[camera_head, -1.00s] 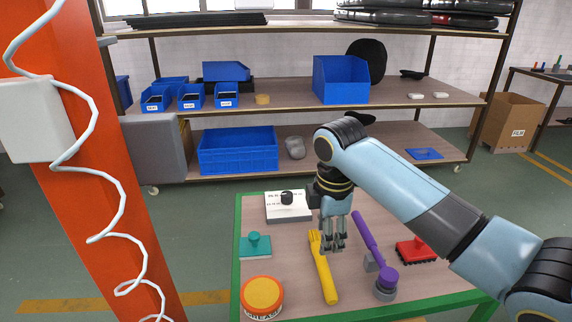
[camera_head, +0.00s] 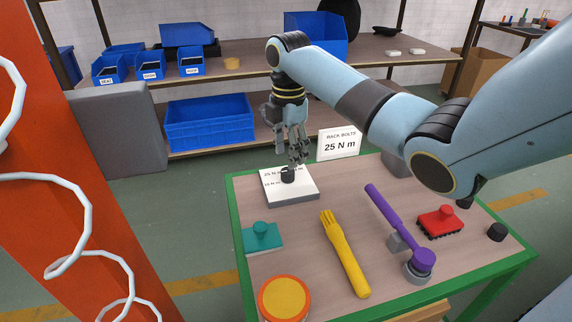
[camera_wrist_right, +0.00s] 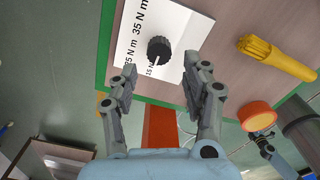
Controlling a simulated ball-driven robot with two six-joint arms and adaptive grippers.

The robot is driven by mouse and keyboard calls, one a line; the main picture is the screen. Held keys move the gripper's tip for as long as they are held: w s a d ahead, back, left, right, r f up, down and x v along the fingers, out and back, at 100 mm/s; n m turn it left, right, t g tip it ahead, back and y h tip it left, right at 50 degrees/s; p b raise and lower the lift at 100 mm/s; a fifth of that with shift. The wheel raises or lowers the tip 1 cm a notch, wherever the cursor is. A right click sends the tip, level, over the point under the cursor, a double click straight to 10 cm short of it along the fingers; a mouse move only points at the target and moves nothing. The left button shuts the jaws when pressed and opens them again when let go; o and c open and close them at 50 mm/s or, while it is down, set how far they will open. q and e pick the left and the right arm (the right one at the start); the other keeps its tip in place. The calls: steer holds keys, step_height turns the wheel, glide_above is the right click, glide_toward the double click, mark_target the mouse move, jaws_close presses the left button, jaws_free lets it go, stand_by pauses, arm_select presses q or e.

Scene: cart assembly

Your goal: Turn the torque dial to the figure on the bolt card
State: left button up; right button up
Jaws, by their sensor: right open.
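The torque dial is a black knob (camera_head: 288,175) on a white-topped plate (camera_head: 306,186) at the table's back left. The knob (camera_wrist_right: 159,50) also shows in the right wrist view, with 15, 25 and 35 N m printed around it. A pale mark on it seems to face the 15 N m side. The bolt card (camera_head: 339,144) stands at the table's back edge and reads "RACK BOLTS 25 N m". My right gripper (camera_head: 298,161) is above the knob; in the wrist view its open fingers (camera_wrist_right: 161,70) point toward it, with nothing between them. My left gripper is out of view.
On the green-edged table (camera_head: 310,235) are a teal-handled block (camera_head: 262,236), a yellow fork-ended tool (camera_head: 345,254), an orange-lidded tub (camera_head: 285,298), a purple tool (camera_head: 398,226) and a red brush (camera_head: 440,221). A shelf with blue bins (camera_head: 210,122) stands behind.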

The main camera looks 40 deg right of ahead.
mark_target(287, 170)
step_height(287, 170, down, 3)
steer(key=shift+w+f+b, duration=0.15)
steer(key=shift+b, duration=1.05)
step_height(287, 170, down, 3)
steer(key=b, duration=0.4)
steer(key=shift+r, duration=0.2)
steer(key=shift+c, duration=0.8)
steer(key=shift+r, duration=0.1)
steer(key=c, duration=0.5)
steer(key=m, duration=1.1)
steer(key=shift+m, duration=0.3)
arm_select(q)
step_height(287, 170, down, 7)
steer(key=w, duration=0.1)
arm_select(e)
steer(key=o, duration=0.9)
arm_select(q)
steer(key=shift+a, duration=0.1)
